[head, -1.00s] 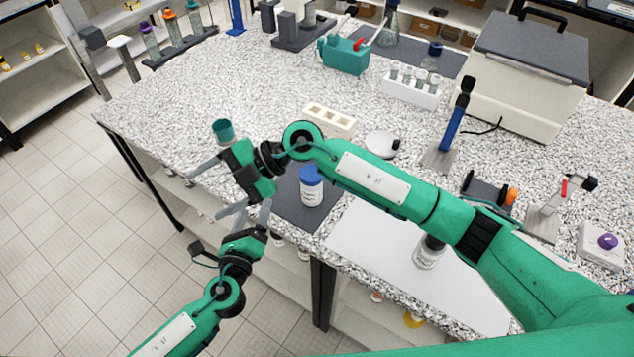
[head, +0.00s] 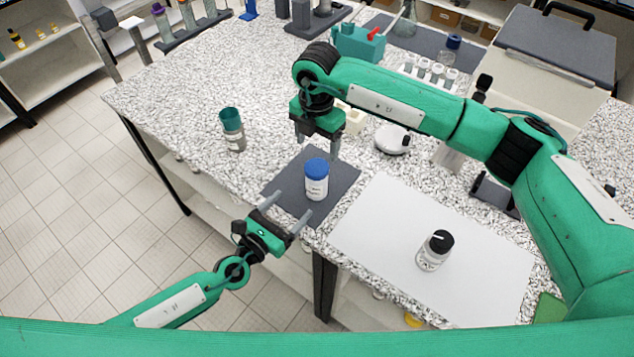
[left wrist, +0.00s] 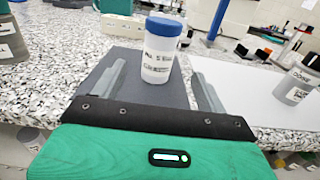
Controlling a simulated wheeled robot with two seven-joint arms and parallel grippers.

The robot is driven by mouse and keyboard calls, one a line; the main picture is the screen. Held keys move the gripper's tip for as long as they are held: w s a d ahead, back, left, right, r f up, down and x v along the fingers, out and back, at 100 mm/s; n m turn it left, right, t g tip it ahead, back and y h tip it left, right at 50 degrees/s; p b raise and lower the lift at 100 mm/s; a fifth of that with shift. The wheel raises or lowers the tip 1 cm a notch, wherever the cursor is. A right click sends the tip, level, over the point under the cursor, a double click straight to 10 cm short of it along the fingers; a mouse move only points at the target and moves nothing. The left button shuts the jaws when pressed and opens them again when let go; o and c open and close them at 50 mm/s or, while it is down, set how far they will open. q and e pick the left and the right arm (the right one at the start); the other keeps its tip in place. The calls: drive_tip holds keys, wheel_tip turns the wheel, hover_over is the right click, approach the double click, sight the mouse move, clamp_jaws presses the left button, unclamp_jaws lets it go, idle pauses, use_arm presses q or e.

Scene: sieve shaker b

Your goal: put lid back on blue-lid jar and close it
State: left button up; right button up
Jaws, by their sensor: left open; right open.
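The blue-lid jar (head: 317,188) is a white labelled jar standing upright on the dark grey mat (head: 284,180). Its blue lid (head: 316,167) sits on top and looks level; I cannot tell how tight it is. My left gripper (head: 288,208) is open and empty in front of the jar, its fingers pointing toward it. In the left wrist view the jar (left wrist: 157,62) stands upright just past the gap between the open fingers (left wrist: 160,82). My right gripper (head: 319,147) is open and empty, pointing down behind the jar and apart from it.
A black-lidded jar (head: 432,255) stands on the white board (head: 375,225) at right. A round white device (head: 392,140) and a vial rack (head: 430,72) are behind. The table's front edge runs close to the mat.

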sight(317, 182)
use_arm(q)
drive_tip(key=x, duration=1.3)
drive_tip(key=shift+w+d, duration=0.2)
drive_tip(key=shift+w, duration=0.05)
drive_tip(key=shift+c, duration=0.4)
